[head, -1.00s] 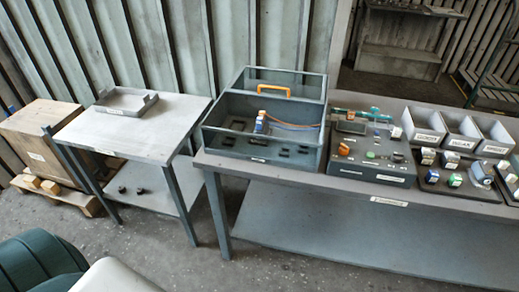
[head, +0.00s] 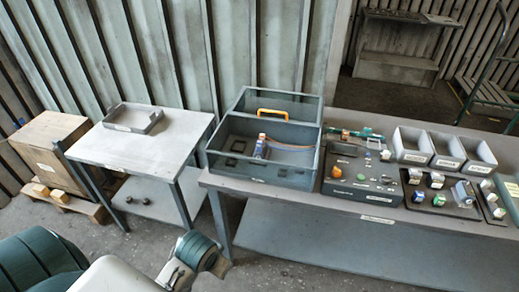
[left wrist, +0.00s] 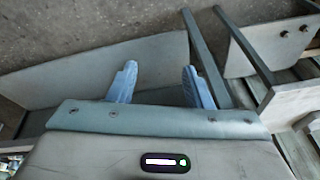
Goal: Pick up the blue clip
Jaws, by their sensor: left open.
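A small blue piece (head: 417,196), likely the blue clip, sits on the dark parts tray (head: 433,212) on the long bench at right in the head view. It is small, so its shape is unclear. In the head view my left arm's wrist is low at left, in front of the bench and far from the tray. The left wrist view does not show the blue piece. My right gripper is in neither view.
Beside the blue piece are a green piece (head: 439,200) and a larger blue-grey block (head: 468,192). Grey bins (head: 412,145) stand behind. A side table (head: 150,150) stands at left.

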